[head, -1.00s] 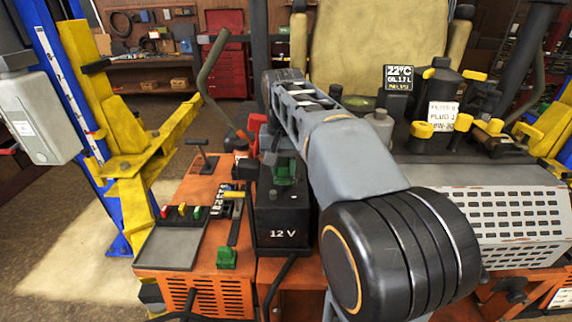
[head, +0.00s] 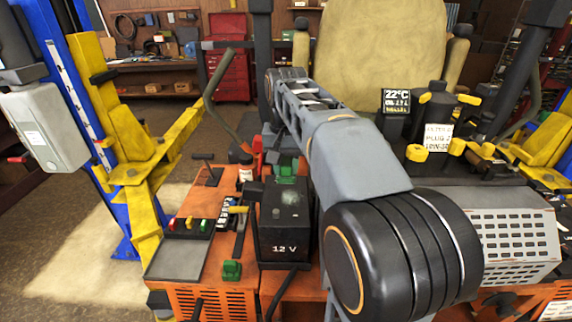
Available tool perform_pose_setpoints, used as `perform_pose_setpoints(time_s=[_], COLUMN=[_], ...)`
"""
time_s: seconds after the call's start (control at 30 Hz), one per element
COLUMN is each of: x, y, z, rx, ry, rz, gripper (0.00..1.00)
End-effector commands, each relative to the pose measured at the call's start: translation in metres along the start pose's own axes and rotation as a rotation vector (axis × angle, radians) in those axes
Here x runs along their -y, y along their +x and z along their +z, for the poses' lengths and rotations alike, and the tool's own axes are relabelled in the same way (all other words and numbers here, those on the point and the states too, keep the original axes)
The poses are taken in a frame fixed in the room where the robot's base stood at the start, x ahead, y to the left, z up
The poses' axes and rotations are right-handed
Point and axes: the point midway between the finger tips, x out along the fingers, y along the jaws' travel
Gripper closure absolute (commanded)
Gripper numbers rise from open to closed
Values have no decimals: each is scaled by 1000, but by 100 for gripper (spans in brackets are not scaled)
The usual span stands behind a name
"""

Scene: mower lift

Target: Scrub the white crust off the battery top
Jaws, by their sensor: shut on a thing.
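The black 12 V battery (head: 285,222) stands upright on the orange mower body. A small pale, greyish patch of crust (head: 289,197) shows on its top. My gripper (head: 286,163) is at the rear of the battery top, largely hidden behind my own arm. It appears shut on a green block (head: 286,180), perhaps a brush. The underside of the green block is hidden, so I cannot tell whether it touches the battery.
A grey tray (head: 180,258) and a green clip-like piece (head: 232,270) lie left of the battery. A white bottle (head: 246,172) stands behind it on the left. A yellow and blue lift post (head: 105,130) stands at left. Black containers with yellow caps (head: 435,115) stand at right.

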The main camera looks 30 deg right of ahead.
Motion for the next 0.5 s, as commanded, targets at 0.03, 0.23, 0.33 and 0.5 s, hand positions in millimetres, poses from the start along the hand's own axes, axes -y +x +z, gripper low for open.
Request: perform_pose_setpoints(time_s=[0.03, 0.23, 0.33, 0.5], x=[0, 0, 0, 0], y=[1, -1, -5, -18], z=[0, 0, 0, 0], rx=[0, 0, 0, -2], ry=[0, 0, 0, 0], rz=[0, 0, 0, -1], gripper=[90, 90, 90, 90])
